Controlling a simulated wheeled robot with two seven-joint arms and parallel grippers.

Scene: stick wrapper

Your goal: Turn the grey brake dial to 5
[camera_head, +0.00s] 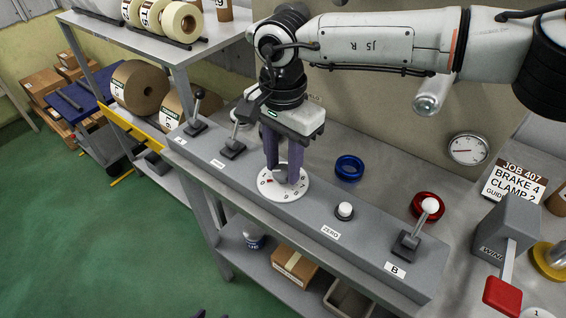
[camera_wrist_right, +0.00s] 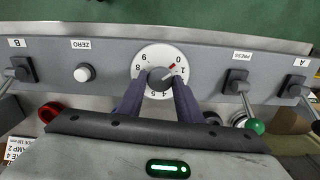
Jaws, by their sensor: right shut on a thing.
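The grey brake dial (camera_head: 281,174) is a knob on a round white plate (camera_head: 289,191) marked with numbers, set in the grey console. My right gripper (camera_head: 283,170) points down over it, its purple fingers shut on the knob. In the right wrist view the knob (camera_wrist_right: 159,77) sits between the two fingertips. A red mark (camera_wrist_right: 171,67) shows at the knob's edge, near the 1. The 5 and 4 are on the side of the plate nearer the gripper body. The fingers hide part of the plate. My left gripper is not in view.
Left of the dial stand two levers, one black-knobbed (camera_head: 197,108). Right are the white ZERO button (camera_head: 344,210) and the white-knobbed B lever (camera_head: 418,230). Blue (camera_head: 349,168) and red (camera_head: 428,203) rings lie behind. A job card (camera_head: 519,181) reads brake 4, clamp 2.

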